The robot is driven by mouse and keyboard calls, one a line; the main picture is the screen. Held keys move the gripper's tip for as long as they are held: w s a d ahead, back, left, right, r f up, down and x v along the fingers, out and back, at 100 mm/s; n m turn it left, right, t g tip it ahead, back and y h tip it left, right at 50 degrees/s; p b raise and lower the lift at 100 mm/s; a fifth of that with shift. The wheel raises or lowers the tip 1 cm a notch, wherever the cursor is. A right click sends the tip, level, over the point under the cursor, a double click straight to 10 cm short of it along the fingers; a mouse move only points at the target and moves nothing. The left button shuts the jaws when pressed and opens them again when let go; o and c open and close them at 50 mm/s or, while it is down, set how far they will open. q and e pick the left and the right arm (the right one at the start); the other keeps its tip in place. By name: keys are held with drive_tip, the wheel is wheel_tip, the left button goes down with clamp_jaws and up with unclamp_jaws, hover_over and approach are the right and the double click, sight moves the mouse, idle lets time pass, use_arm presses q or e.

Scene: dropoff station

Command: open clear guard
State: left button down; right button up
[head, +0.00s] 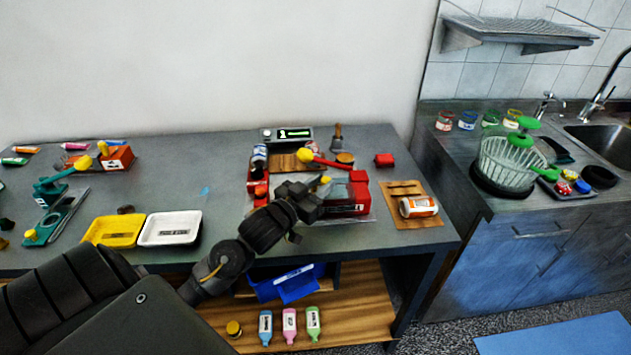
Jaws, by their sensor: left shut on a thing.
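A red machine (350,197) stands on the grey table, right of centre. A clear guard seems to belong to it, but its panel is too faint to make out its edges or how far it is open. A small yellow knob (325,180) shows at my left gripper's tips. My left gripper (318,187) reaches in from the lower left and is shut at this knob, in front of the machine. The gripper and wrist hide the machine's left part. A red lever with a yellow ball end (308,155) rises behind the gripper. My right gripper is not in view.
Left of my wrist are a white tray (170,243) and a yellow tray (114,244). A white-orange jar (418,206) lies on a wooden board (402,186) at right. A display box (287,134) stands behind.

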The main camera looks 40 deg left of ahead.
use_arm(q)
drive_tip(key=shift+a, duration=0.1)
drive_tip(key=c, duration=1.6)
unclamp_jaws()
drive_tip(key=o, duration=0.5)
drive_tip(key=shift+c, duration=0.2)
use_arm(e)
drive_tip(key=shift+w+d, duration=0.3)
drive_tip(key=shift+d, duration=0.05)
use_arm(q)
drive_tip(key=s+b, duration=0.1)
drive_tip(key=s, duration=1)
drive_tip(key=shift+a+b, duration=0.25)
drive_tip(key=shift+b, duration=0.15)
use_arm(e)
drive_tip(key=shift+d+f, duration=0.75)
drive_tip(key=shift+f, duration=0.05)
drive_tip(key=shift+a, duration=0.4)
